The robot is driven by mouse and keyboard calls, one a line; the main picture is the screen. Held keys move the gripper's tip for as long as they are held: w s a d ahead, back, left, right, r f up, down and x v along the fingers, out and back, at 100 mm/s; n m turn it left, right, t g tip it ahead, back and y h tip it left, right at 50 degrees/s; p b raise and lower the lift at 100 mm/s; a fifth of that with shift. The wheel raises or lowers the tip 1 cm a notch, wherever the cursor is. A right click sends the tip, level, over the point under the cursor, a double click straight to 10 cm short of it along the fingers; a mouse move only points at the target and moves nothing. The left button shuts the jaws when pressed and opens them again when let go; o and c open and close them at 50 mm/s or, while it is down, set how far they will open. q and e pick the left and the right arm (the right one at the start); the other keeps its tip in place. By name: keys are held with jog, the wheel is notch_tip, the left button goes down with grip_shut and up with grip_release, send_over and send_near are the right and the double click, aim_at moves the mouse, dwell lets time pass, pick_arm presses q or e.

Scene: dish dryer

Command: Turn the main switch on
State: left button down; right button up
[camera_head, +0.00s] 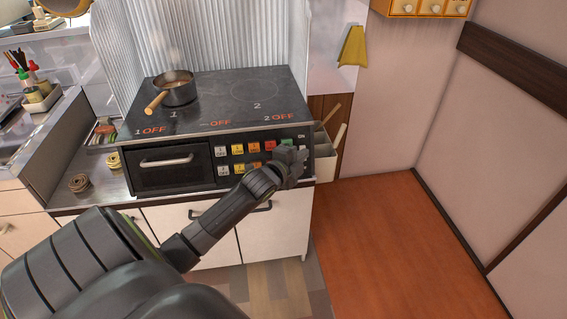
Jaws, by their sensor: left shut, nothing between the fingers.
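The stove top reads "OFF" in red in several places. My left gripper (298,156) is shut and empty, at the right end of the panel, just beside the green button. It hides part of the panel there, and I cannot tell whether it touches it. Which control is the main switch is not clear in this view. My right gripper is not in view.
A pan (176,90) with a wooden handle stands on the stove top at the left. A white bin (325,155) with wooden-handled utensils hangs right of the stove. Cabinet doors (270,237) lie below. The orange floor (400,250) at the right is clear.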

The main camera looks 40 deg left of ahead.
pick_arm(q)
jog(key=r+p+v, duration=0.1)
jog(key=v, duration=0.8)
jog(key=shift+a+r, duration=0.2)
jog(key=shift+a, duration=0.25)
